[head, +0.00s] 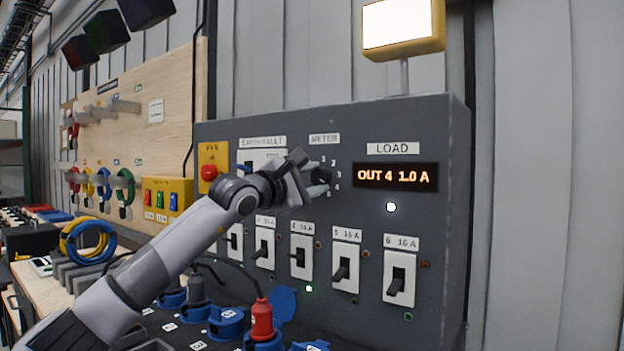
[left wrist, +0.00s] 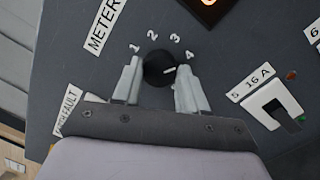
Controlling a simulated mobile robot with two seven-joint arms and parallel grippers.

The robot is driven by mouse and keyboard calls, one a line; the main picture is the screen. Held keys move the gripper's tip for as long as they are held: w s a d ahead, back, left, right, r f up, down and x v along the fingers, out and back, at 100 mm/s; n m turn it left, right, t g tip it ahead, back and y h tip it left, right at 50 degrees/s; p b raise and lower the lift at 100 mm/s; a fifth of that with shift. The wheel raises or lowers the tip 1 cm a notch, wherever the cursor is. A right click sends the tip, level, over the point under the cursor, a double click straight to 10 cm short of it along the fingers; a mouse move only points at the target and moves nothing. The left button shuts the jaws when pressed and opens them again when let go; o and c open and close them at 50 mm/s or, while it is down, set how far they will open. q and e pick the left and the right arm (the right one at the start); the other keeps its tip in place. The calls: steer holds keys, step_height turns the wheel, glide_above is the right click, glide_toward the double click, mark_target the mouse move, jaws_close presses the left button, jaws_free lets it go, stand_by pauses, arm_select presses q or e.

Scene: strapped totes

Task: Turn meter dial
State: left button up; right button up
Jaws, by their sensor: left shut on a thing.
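The meter dial (left wrist: 158,69) is a round black knob on the dark grey panel, under the METER label (left wrist: 103,24). Its white pointer mark points toward the 4. My left gripper (head: 316,178) is shut on the dial, one finger on each side of it in the left wrist view (left wrist: 160,84). In the head view the gripper hides most of the dial. The display (head: 396,177) under the LOAD label reads OUT 4 1.0 A. My right gripper is in neither view.
A row of breaker switches (head: 346,262) runs below the dial, with a small green light lit under one. A red plug (head: 262,320) and blue sockets sit lower. A red button on a yellow plate (head: 212,156) is left of the dial. A lit lamp (head: 400,25) stands above.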

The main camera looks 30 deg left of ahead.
arm_select(q)
steer(key=o, duration=1.1)
steer(key=shift+c, duration=0.2)
steer(key=shift+s+a+f, duration=0.1)
steer(key=shift+s, duration=0.2)
steer(key=b+v, duration=0.2)
steer(key=v, duration=0.4)
steer(key=shift+s, duration=0.2)
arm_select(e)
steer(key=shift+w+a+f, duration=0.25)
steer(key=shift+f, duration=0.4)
